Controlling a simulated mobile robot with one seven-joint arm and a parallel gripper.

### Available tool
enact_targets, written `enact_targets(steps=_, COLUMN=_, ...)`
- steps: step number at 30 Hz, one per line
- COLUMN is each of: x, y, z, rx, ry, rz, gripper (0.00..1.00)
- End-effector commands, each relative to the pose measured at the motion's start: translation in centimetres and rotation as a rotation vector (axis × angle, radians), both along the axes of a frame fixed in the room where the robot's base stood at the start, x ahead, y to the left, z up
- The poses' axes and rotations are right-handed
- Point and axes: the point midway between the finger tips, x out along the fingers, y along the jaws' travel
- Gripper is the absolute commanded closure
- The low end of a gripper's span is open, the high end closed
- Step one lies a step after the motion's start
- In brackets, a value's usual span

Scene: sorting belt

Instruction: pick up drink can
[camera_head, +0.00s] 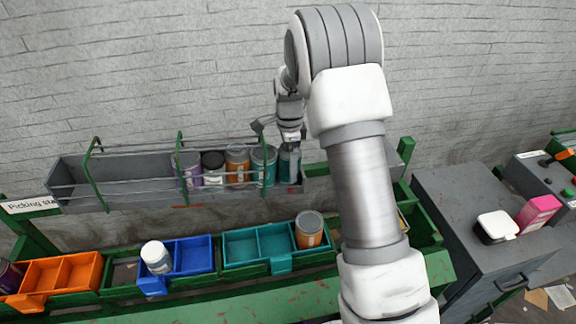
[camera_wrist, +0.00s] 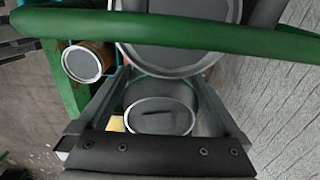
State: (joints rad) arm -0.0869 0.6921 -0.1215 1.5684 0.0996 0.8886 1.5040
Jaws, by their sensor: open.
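The likely drink can (camera_head: 288,166), a slim grey-green can, stands at the right end of a row of cans in the grey shelf trough (camera_head: 110,190). My gripper (camera_head: 290,146) points down over it in the head view. In the wrist view, the can's round grey lid (camera_wrist: 160,116) shows between the two grey fingers of my gripper (camera_wrist: 163,76). They are open, one on each side of it. I cannot tell whether either finger touches it. The can's label is largely hidden.
A teal can (camera_head: 264,167) stands close on the left, with several more cans beyond. A green bar (camera_wrist: 190,30) crosses the wrist view near the fingers. Below are orange (camera_head: 62,274), blue (camera_head: 190,256) and teal (camera_head: 262,246) bins, with a brown can (camera_head: 309,230) in the teal one.

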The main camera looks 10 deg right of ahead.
Motion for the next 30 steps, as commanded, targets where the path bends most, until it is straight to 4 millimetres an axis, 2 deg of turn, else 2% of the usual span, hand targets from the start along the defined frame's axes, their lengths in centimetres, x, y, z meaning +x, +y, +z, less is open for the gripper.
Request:
enact_targets(steps=4, x=0.0, y=0.0, z=-1.6, rx=0.0, ry=0.001, rz=0.0, gripper=0.0)
enact_targets(steps=12, x=0.0, y=0.0, z=-1.9, rx=0.0, ry=-0.002, rz=0.0, gripper=0.02)
enact_targets(steps=24, x=0.0, y=0.0, z=-1.8, rx=0.0, ry=-0.002, rz=0.0, gripper=0.71)
enact_targets(steps=30, x=0.0, y=0.0, z=-1.8, rx=0.0, ry=-0.002, rz=0.0, gripper=0.71)
